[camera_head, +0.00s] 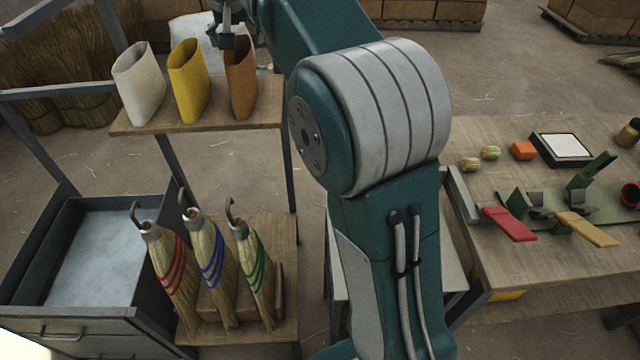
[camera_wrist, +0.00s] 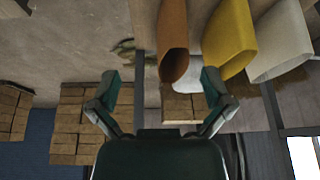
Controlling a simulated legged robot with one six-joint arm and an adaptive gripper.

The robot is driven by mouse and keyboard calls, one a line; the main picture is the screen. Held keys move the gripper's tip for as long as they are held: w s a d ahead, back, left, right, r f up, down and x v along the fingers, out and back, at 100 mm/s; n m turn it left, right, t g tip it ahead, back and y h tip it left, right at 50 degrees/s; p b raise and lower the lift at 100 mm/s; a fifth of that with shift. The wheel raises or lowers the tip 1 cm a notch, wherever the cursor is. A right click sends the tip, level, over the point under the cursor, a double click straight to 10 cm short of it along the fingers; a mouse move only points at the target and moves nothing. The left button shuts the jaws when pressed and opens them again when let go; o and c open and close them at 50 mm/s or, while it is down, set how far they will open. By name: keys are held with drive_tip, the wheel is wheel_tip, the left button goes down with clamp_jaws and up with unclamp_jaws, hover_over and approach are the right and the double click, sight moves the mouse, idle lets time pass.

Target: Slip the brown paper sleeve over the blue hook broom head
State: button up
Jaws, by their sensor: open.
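The brown paper sleeve (camera_head: 239,82) stands upright at the right end of a wooden shelf, its open mouth up. The blue hook broom head (camera_head: 209,262), with blue bands and a metal hook on top, stands between the red-banded and green-banded heads on the lower stand. Whether a finger touches the sleeve cannot be told.
A yellow sleeve (camera_head: 188,82) and a white sleeve (camera_head: 140,84) stand left of the brown one on the shelf (camera_head: 160,126). Red-banded (camera_head: 170,270) and green-banded (camera_head: 253,265) heads flank the blue one. A workbench (camera_head: 540,270) with tools stands right. My arm hides the middle.

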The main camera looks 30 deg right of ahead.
drive_tip(key=s+f+n, duration=0.1)
drive_tip(key=s+f, duration=0.3)
drive_tip(key=s, duration=0.7)
drive_tip(key=s+f+n+t+y, duration=0.1)
drive_tip(key=s+f, duration=0.4)
drive_tip(key=s, duration=0.7)
drive_tip(key=s+f+n, duration=0.1)
drive_tip(key=s+f, duration=0.3)
drive_tip(key=s, duration=0.7)
wheel_tip(320, 180, up, 5)
drive_tip(key=n+t+h, duration=0.4)
drive_tip(key=n, duration=2.8)
hover_over(237, 83)
drive_tip(key=s+a, duration=0.3)
drive_tip(key=s, duration=0.3)
drive_tip(key=shift+x, duration=5.9)
drive_tip(key=shift+w+a, duration=0.1)
drive_tip(key=shift+a, duration=0.1)
